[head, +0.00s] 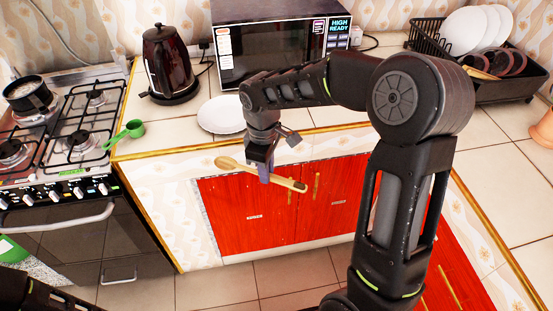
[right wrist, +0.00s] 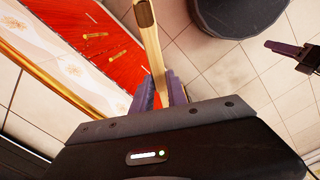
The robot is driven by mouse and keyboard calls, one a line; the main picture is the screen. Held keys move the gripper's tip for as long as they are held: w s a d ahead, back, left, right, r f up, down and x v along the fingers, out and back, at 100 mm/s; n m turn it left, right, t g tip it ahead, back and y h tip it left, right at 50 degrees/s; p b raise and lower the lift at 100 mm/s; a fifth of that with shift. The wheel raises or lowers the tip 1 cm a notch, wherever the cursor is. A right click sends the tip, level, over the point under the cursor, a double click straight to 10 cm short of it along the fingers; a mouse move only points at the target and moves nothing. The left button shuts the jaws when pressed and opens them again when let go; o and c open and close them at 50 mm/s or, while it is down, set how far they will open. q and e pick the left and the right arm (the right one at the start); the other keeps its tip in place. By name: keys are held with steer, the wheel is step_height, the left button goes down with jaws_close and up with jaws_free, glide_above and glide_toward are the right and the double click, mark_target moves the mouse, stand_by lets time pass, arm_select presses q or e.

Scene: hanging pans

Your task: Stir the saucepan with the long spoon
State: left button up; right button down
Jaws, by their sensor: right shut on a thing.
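The wooden spoon (head: 229,164) is held in the air in front of the red cupboard doors. My right gripper (head: 264,174) is shut on its handle. The spoon's bowl points left and its handle end points right, slightly lower. In the right wrist view the handle (right wrist: 151,50) rises from between the purple fingers (right wrist: 162,95). The dark saucepan (head: 30,96) sits on a back-left burner of the stove, far left of the spoon. My left gripper (right wrist: 290,50) shows small at the right of the right wrist view; its opening is unclear.
The gas stove (head: 75,130) has raised grates. A green measuring cup (head: 131,129) lies near the stove's right edge. A kettle (head: 168,62), a white plate (head: 222,114), a microwave (head: 275,45) and a dish rack (head: 515,85) stand on the counter. Floor before the cupboards is clear.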

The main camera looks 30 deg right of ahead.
steer(key=a+f+m, duration=0.3)
steer(key=f+m, duration=0.1)
steer(key=f, duration=0.2)
steer(key=w+a+f+m, duration=0.1)
steer(key=a+f+m, duration=0.3)
steer(key=f, duration=0.3)
steer(key=shift+f, duration=0.2)
steer(key=shift+w, duration=0.1)
